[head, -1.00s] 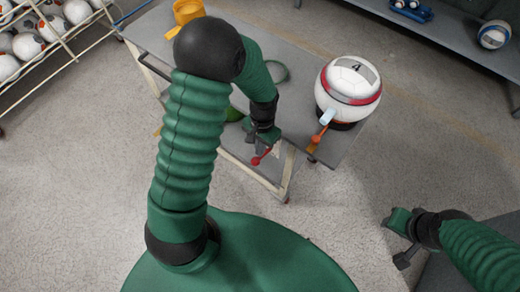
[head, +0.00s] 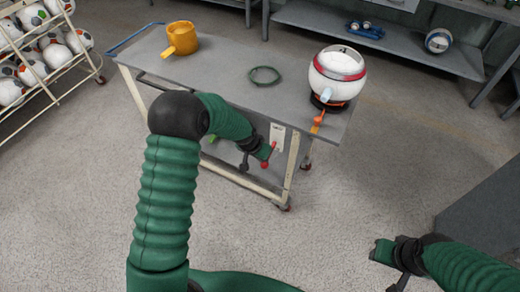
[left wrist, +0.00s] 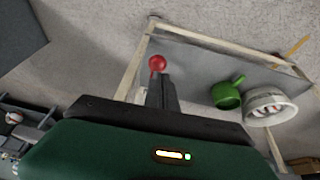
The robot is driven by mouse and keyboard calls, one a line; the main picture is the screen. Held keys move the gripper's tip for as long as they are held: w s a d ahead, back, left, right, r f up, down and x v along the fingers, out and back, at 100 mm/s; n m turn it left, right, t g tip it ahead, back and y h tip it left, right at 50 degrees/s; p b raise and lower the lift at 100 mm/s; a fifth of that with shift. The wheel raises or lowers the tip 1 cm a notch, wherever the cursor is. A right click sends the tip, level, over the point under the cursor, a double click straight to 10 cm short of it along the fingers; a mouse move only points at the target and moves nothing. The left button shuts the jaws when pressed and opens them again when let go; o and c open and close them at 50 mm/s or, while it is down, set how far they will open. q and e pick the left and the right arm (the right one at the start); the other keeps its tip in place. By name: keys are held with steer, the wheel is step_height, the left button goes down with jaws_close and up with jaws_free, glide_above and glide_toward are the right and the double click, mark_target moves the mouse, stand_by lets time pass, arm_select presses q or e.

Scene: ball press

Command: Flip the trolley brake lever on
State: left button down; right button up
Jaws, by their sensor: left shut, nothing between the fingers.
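The trolley (head: 215,70) stands ahead of me with a grey top. A red brake lever with a ball knob (head: 264,165) is at its near side, beside a white plate (head: 278,134). My left gripper (head: 266,154) is right at the lever and hides part of it. In the left wrist view the red knob (left wrist: 157,62) shows just past the tips of the shut fingers (left wrist: 160,82); I cannot tell whether they touch. My right gripper (head: 385,266) hangs at the lower right, away from the trolley; its finger gap is unclear.
On the trolley top are a yellow pot (head: 181,38), a green ring (head: 264,75) and a ball (head: 338,70) on a dark base with an orange handle (head: 318,119). A green pot (left wrist: 226,96) is on the lower shelf. A ball rack (head: 48,60) stands left. The floor nearby is clear.

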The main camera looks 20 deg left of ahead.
arm_select(q)
steer(key=shift+w+d+f, duration=0.1)
steer(key=shift+d+f, duration=0.1)
steer(key=shift+f, duration=0.25)
steer(key=shift+d+f, duration=0.25)
steer(key=shift+s+f, duration=0.2)
steer(key=shift+a+f, duration=0.15)
steer(key=shift+a, duration=0.1)
arm_select(e)
steer(key=shift+d+f, duration=0.2)
steer(key=shift+f, duration=0.05)
arm_select(q)
steer(key=shift+d, duration=0.1)
arm_select(e)
steer(key=shift+d, duration=0.15)
